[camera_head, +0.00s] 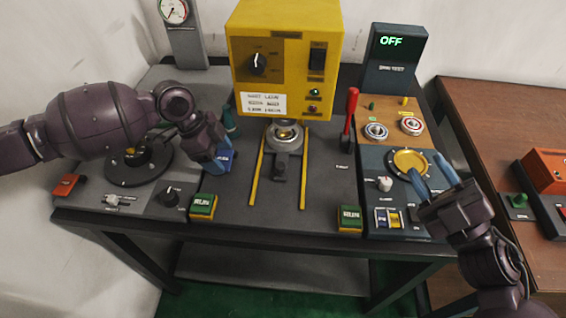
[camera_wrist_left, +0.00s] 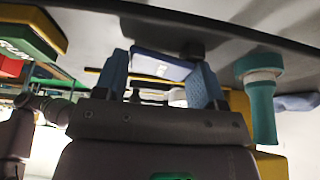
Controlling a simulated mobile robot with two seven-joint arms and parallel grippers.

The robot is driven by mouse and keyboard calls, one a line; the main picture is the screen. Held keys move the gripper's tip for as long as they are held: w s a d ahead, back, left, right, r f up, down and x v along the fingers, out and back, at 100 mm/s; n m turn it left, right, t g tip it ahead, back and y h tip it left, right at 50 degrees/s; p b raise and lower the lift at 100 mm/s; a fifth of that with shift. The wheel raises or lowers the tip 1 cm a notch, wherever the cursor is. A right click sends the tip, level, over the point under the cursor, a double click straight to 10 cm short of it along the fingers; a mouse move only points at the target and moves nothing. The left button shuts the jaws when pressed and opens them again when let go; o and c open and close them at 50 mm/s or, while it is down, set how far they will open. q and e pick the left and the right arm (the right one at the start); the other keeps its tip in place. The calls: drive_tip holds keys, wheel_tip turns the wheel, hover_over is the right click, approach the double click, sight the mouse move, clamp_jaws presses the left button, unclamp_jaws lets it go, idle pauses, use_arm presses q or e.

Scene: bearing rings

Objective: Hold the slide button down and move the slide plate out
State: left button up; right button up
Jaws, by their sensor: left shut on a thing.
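The blue block with a white label (camera_head: 225,155), which looks like the slide button, is on the bench left of the yellow rails. My left gripper (camera_head: 216,162) is shut on it. In the left wrist view the blue block (camera_wrist_left: 160,66) sits between the two blue fingers. Whether it is pressed down I cannot tell. The grey slide plate (camera_head: 281,150) lies at the back end between the two yellow rails, under the yellow machine, carrying a metal ring; its dark handle points to the front. My right gripper (camera_head: 433,172) is open and empty above the right panel.
The yellow machine (camera_head: 285,60) stands behind the plate. A teal knob (camera_head: 231,123) is close behind my left gripper. A red lever (camera_head: 350,110) stands right of the rails. Green-topped buttons (camera_head: 203,206) (camera_head: 349,217) sit at the front corners. The surface between the rails in front is clear.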

drive_tip(key=w+a+r+n+g+y, duration=0.1)
drive_tip(key=a+n+g+y, duration=0.4)
drive_tip(key=a+n+g, duration=0.45)
drive_tip(key=n+g+h, duration=0.7)
drive_tip(key=n+h, duration=0.3)
drive_tip(key=n, duration=1.4)
approach(282, 166)
drive_tip(key=shift+m, duration=0.25)
drive_tip(key=x, duration=0.9)
drive_tip(key=shift+w+a+f, duration=0.1)
drive_tip(key=shift+a+f, duration=0.15)
drive_tip(key=shift+f, duration=0.05)
clamp_jaws()
